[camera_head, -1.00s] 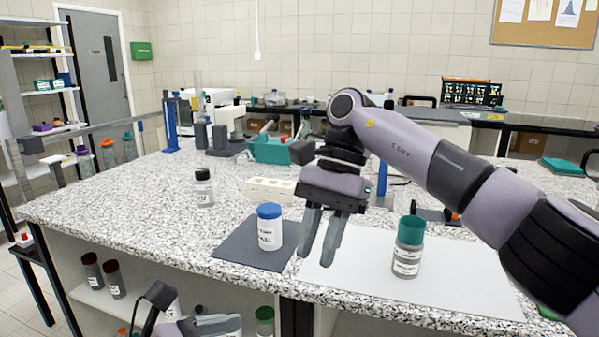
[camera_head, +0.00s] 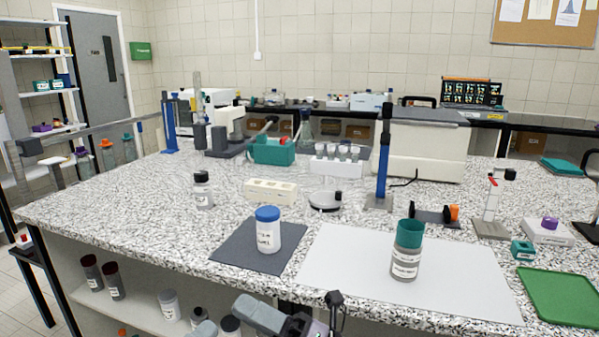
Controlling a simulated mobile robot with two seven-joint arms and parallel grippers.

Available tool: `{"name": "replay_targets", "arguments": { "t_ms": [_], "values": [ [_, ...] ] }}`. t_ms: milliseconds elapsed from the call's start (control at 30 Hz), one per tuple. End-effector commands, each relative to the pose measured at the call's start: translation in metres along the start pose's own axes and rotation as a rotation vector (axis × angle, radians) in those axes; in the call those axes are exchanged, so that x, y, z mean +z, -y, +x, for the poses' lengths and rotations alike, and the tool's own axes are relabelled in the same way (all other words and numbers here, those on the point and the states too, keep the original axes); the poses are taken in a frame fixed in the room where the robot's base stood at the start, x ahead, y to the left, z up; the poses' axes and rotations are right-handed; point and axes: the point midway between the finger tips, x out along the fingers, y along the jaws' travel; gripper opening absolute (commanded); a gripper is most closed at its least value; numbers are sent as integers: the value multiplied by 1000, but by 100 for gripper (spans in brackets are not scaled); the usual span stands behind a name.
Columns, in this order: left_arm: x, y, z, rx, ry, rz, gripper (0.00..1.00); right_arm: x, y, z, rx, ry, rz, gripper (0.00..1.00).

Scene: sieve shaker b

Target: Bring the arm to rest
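A white jar with a blue lid (camera_head: 268,231) stands upright on a dark grey mat (camera_head: 232,253). A clear jar with a teal lid (camera_head: 407,252) stands upright on a white sheet (camera_head: 340,270). No gripper touches either jar.
The granite bench (camera_head: 110,218) has clear room at left. A small black-capped bottle (camera_head: 203,191), a cream block (camera_head: 270,190) and a blue post (camera_head: 383,165) stand behind the jars. A green tray (camera_head: 562,298) lies at right. Jars stand on the shelf below.

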Motion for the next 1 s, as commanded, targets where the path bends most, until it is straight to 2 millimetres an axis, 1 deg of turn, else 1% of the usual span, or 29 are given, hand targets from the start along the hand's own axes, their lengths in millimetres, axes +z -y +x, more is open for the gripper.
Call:
{"name": "replay_targets", "arguments": {
  "t_ms": [33,67,167,200,267,300,367,400,467,500,567,600,667,700,800,833,900,1000],
  "values": [
    [8,-8,-7,8,56,-82,99,2,7,-16,-28,97,102,28],
    [12,-12,-11,11,90,-131,99,5,11,-25,-44,155,163,28],
    [28,-29,-26,24,208,-293,99,10,27,-61,-95,349,367,28],
    [34,-37,-33,32,257,-358,99,10,34,-78,-114,427,449,28],
    [41,-51,-44,46,329,-453,99,9,43,-104,-140,544,572,28],
    [46,-60,-52,55,378,-518,99,6,50,-123,-157,623,652,28],
    [51,-75,-66,72,453,-613,99,0,58,-151,-180,739,771,28],
    [53,-86,-75,84,504,-678,99,-5,64,-172,-194,819,850,28],
    [56,-102,-90,104,579,-771,99,-16,70,-202,-212,937,965,28],
    [57,-113,-101,118,630,-833,99,-25,74,-223,-224,1017,1041,28],
    [56,-130,-118,141,707,-927,99,-40,77,-254,-237,1137,1150,28],
    [54,-141,-129,157,759,-990,99,-52,79,-274,-246,1218,1222,28],
    [50,-158,-146,181,835,-1081,99,-70,78,-304,-256,1337,1322,28],
    [46,-168,-157,197,881,-1138,99,-83,77,-322,-261,1414,1384,28],
    [35,-189,-182,233,984,-1262,99,-113,71,-359,-267,1582,1511,28],
    [32,-194,-188,243,1010,-1293,99,-121,69,-368,-268,1625,1541,28],
    [25,-203,-199,260,1058,-1352,99,-136,63,-385,-269,1707,1597,28],
    [18,-211,-210,276,1102,-1407,99,-149,58,-399,-268,1780,1645,28]
  ]
}}
